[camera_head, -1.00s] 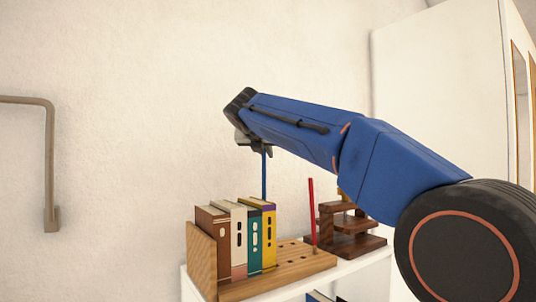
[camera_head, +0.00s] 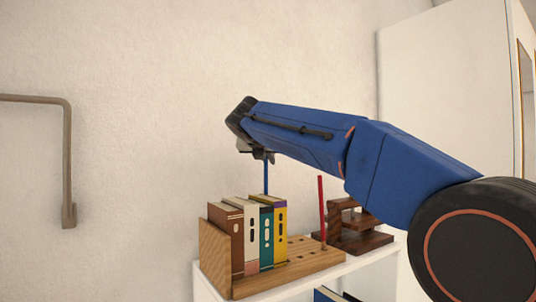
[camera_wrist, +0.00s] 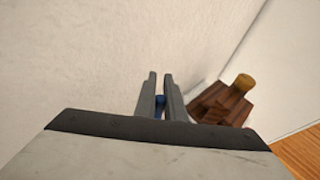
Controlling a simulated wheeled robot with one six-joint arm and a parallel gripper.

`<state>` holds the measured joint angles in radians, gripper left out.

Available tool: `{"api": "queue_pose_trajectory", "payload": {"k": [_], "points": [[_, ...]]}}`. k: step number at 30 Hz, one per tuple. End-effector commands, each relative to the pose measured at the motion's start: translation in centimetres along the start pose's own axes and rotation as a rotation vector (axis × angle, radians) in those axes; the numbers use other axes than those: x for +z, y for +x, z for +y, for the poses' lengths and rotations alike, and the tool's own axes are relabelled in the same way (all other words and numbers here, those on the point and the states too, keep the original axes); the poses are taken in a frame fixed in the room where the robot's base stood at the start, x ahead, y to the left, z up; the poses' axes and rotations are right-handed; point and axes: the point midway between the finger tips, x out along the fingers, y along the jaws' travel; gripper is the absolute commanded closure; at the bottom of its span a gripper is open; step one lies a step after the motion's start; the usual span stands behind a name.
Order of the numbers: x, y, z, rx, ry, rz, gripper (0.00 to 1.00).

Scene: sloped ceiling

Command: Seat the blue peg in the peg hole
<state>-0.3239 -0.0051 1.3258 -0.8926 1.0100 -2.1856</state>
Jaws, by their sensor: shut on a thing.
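The blue peg (camera_head: 266,176) hangs upright below my gripper (camera_head: 262,155) in the head view, behind the books. Its lower end is hidden by the books, so I cannot tell whether it touches the board. In the wrist view the peg's blue top (camera_wrist: 160,101) shows between the two fingers of my gripper (camera_wrist: 160,85), which are shut on it. The wooden board (camera_head: 310,262) has several small holes to the right of the books. A red peg (camera_head: 321,205) stands upright near its right end.
Several books (camera_head: 250,238) stand at the board's left against a wooden end panel (camera_head: 214,258). A dark wooden stepped object (camera_head: 362,240) sits right of the board, also in the wrist view (camera_wrist: 222,104). All rest on a white shelf (camera_head: 375,275) near the wall.

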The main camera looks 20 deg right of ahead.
Motion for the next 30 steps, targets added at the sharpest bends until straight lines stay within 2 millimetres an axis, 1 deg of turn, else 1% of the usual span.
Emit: {"api": "queue_pose_trajectory", "payload": {"k": [6,13,30], "points": [[-1.5,0.6,-0.1,-0.001,-0.001,0.000,1.00],[-2.6,1.1,0.0,0.000,0.000,0.000,1.00],[-2.8,1.1,0.0,0.000,0.000,-0.001,1.00]]}}
